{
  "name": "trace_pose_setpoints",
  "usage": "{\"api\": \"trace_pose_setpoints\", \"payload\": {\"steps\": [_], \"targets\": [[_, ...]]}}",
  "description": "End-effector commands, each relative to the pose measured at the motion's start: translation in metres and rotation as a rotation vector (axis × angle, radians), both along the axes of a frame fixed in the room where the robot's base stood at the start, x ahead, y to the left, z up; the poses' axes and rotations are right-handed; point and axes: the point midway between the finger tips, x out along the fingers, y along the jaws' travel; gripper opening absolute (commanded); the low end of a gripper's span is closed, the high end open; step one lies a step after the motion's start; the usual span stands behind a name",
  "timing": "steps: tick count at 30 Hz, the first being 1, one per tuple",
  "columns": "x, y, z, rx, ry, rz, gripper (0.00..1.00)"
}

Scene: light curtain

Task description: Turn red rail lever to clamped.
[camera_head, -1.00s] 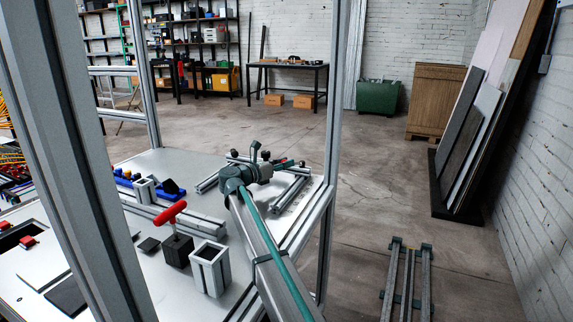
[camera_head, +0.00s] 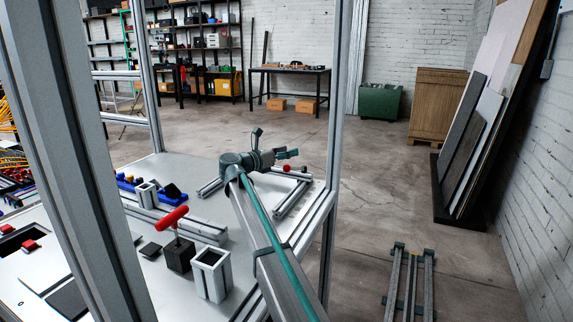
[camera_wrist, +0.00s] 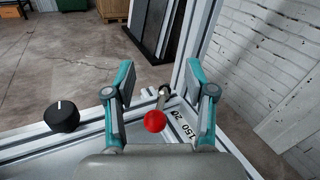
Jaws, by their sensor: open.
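The red rail lever shows as a red ball knob (camera_wrist: 155,121) on a short metal arm in the wrist view. It lies between and below my gripper's two teal fingers. The knob also shows in the head view as a small red spot (camera_head: 287,168) at the far right of the table, just below my gripper (camera_head: 287,154). In the wrist view my gripper (camera_wrist: 160,84) is open, with a finger on each side of the knob's line and nothing held. The lever's pivot is partly seen beside printed numbers.
A black knob (camera_wrist: 63,117) stands left of the fingers. A metal frame post (camera_wrist: 197,45) rises close behind the right finger. On the table (camera_head: 190,205) are a red T-handle (camera_head: 171,217) and an open grey square holder (camera_head: 210,274). A pale rail (camera_head: 290,198) runs below the gripper.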

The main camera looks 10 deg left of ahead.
Motion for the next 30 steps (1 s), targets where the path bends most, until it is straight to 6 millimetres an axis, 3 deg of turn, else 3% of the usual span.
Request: {"api": "trace_pose_setpoints", "payload": {"steps": [7,23,26,30], "targets": [[0.000,0.000,0.032,0.001,-0.001,-0.001,0.55],[0.000,0.000,0.045,0.000,0.000,0.000,0.55],[0.000,0.000,0.061,0.000,0.000,0.000,0.55],[0.000,0.000,0.098,0.000,0.000,0.000,0.55]]}}
